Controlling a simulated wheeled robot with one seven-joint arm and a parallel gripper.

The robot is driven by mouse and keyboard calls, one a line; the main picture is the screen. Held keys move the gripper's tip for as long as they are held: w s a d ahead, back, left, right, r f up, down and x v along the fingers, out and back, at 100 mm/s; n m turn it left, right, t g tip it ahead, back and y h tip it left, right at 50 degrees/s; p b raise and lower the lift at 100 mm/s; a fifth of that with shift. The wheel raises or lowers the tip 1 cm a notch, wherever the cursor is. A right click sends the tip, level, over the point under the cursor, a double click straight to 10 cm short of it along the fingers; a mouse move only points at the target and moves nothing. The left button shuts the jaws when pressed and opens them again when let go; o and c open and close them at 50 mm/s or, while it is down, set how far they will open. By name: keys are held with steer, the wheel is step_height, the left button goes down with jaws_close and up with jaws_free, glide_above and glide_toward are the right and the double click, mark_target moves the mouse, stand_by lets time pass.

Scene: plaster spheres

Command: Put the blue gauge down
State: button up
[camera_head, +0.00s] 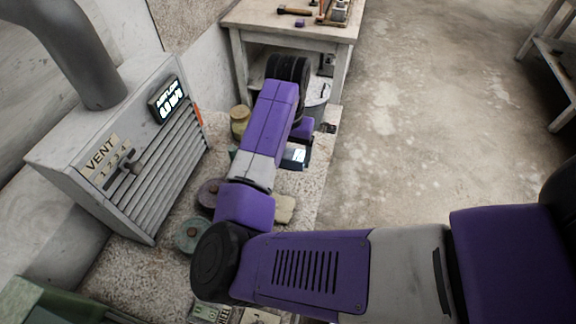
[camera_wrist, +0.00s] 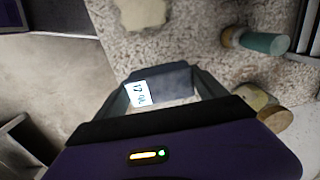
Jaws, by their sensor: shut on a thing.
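The blue gauge (camera_head: 295,156) shows in the head view as a small dark blue box with a pale lit display, partly hidden by my purple arm. In the wrist view its bright display (camera_wrist: 140,93) shows dark digits between the fingers. My gripper (camera_wrist: 165,88) is shut on the gauge, over the speckled stone bench top (camera_head: 302,184). The gripper is mostly hidden behind my arm in the head view. I cannot tell whether the gauge touches the bench top.
A grey vent unit (camera_head: 150,160) with a slatted front and a small display stands at the left of the bench. A yellowish jar (camera_head: 239,122) and round discs (camera_head: 190,236) stand near my arm. A table with tools (camera_head: 262,18) is beyond. Open floor lies right.

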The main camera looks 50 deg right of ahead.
mark_target(288, 167)
steer(key=shift+f, duration=2.75)
steer(key=o, duration=1.1)
steer(key=shift+f, duration=0.15)
